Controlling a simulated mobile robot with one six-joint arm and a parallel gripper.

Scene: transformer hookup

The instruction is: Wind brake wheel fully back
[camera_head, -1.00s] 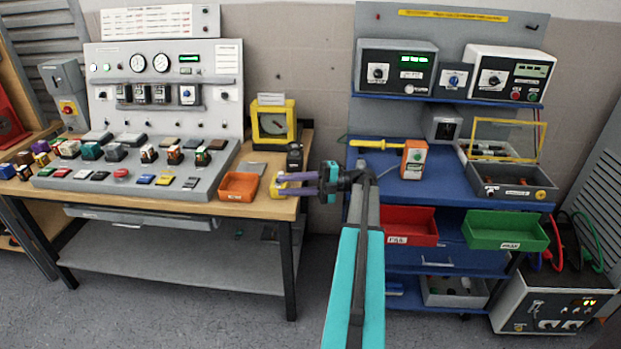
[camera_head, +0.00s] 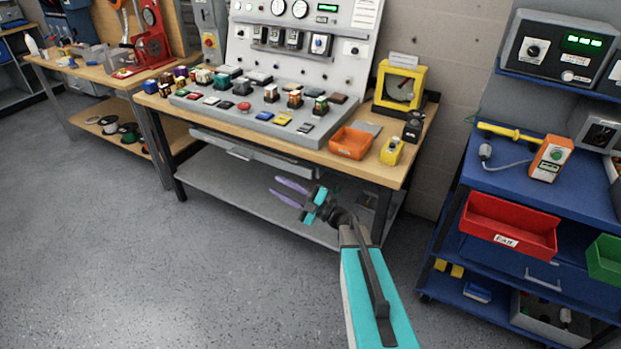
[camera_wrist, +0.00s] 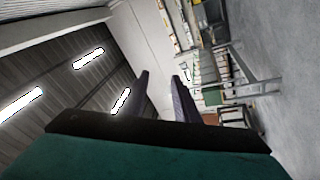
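I cannot pick out a brake wheel for certain in these views. My gripper (camera_head: 276,187) hangs over the floor in front of the middle bench, below the level of its top, in the head view. Its two purple fingers stand apart with nothing between them. The wrist view also shows my gripper (camera_wrist: 160,76) with its fingers apart, pointing toward the ceiling lights and a wall. A red machine (camera_head: 151,42) stands on the far left bench; its details are too small to tell.
The middle bench (camera_head: 385,172) carries a grey control panel (camera_head: 262,65), an orange tray (camera_head: 350,142) and a yellow-framed meter (camera_head: 399,86). A blue shelf unit (camera_head: 506,183) with a red bin (camera_head: 508,226) stands at right. The floor (camera_head: 150,270) at front left is clear.

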